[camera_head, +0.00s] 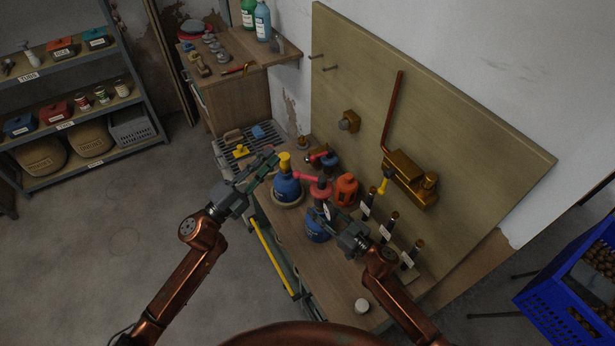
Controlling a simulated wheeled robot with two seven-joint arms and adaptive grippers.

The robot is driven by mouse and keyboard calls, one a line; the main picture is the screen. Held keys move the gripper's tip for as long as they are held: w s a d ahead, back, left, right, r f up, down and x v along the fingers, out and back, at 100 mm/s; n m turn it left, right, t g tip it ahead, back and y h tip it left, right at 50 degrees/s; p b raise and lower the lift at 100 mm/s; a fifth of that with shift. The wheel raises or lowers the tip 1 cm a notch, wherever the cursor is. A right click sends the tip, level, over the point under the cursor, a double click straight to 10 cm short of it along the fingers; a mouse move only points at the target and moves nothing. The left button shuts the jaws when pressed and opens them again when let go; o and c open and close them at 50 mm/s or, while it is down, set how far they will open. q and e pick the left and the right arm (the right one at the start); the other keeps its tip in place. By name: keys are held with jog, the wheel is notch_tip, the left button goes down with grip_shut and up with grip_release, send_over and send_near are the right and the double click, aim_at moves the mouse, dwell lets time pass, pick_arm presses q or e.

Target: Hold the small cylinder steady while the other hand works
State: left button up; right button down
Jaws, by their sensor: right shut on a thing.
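A small blue cylinder (316,231) stands on the wooden bench top, partly hidden by my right gripper. My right gripper (325,217) is shut on it near its top, beside a small white round face (328,211). My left gripper (272,162) is in the air left of a larger blue cylinder with a yellow top (287,186); its two fingers look apart, with nothing seen between them. A red cylinder (320,190) and an orange one (346,190) stand behind the small blue one.
An upright board (450,130) with a red pipe and brass fitting (410,180) closes off the back. Several dark labelled tubes (392,225) stand along the bench's right side. A white round piece (362,305) sits near the front. The middle bench top has some bare room.

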aim_at(307, 177)
pick_arm(q)
jog(key=s+f+m+g+h, duration=0.2)
jog(key=s+f+m+g, duration=0.3)
jog(key=f+m, duration=0.3)
jog(key=shift+n+g, duration=0.4)
jog(key=shift+n, duration=0.2)
jog(key=x, duration=0.8)
jog(key=f+x, duration=0.1)
jog(key=x, duration=0.3)
jog(key=shift+d+f, duration=0.1)
jog(key=shift+d, duration=0.2)
jog(key=shift+c, duration=0.4)
grip_shut()
